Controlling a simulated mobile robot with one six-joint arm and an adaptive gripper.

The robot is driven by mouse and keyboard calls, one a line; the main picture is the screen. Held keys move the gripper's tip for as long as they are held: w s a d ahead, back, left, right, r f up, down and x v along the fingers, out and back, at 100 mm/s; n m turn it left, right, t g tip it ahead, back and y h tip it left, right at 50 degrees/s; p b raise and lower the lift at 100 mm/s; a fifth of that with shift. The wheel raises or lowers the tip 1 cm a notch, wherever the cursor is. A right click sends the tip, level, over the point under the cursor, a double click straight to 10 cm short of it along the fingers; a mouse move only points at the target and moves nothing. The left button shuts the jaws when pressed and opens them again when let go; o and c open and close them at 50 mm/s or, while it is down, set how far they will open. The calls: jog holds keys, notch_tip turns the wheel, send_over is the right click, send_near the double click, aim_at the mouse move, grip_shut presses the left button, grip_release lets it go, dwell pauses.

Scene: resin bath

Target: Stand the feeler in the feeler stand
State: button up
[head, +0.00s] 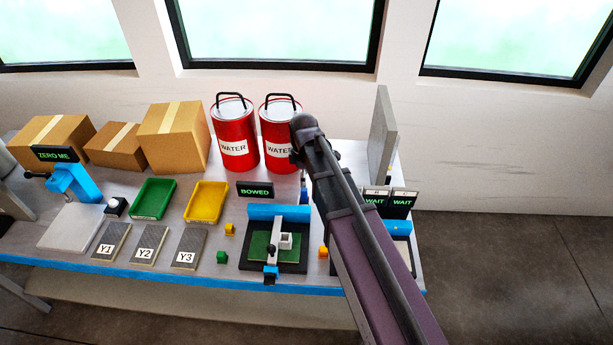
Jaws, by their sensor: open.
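I cannot pick out the feeler or the feeler stand with certainty in the head view. A black fixture base (246,258) holds a green plate (258,246), with a blue bar (278,212) behind it and a small pale square frame (286,241) on it. A thin grey post with dark ends (271,256) is at the fixture's front. A blue device (72,182) with a dark knob stands at the left, behind a pale plate. My arm crosses the right of the bench; my gripper is not visible.
Two red WATER cans (235,134) and several cardboard boxes (175,133) line the back. Green (153,199) and yellow (206,201) trays sit mid-bench. Plates Y1 to Y3 (150,243) lie in front. A grey panel (382,138) stands at right.

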jog(key=shift+r+p, duration=1.6)
jog(key=shift+r, duration=0.3)
jog(key=shift+s+d, duration=0.15)
jog(key=shift+d, duration=0.1)
jog(key=s+d+m, duration=0.2)
jog(key=d, duration=0.1)
jog(key=s+d+m, duration=0.1)
jog(key=d+m, duration=0.2)
jog(key=d, duration=0.1)
jog(key=s+d+m, duration=0.2)
jog(key=d+m, duration=0.1)
jog(key=shift+s+d, duration=0.25)
jog(key=shift+s, duration=0.1)
jog(key=s+d+m, duration=0.7)
jog(key=d+m, duration=0.2)
jog(key=shift+s+m, duration=0.15)
jog(key=shift+m, duration=0.15)
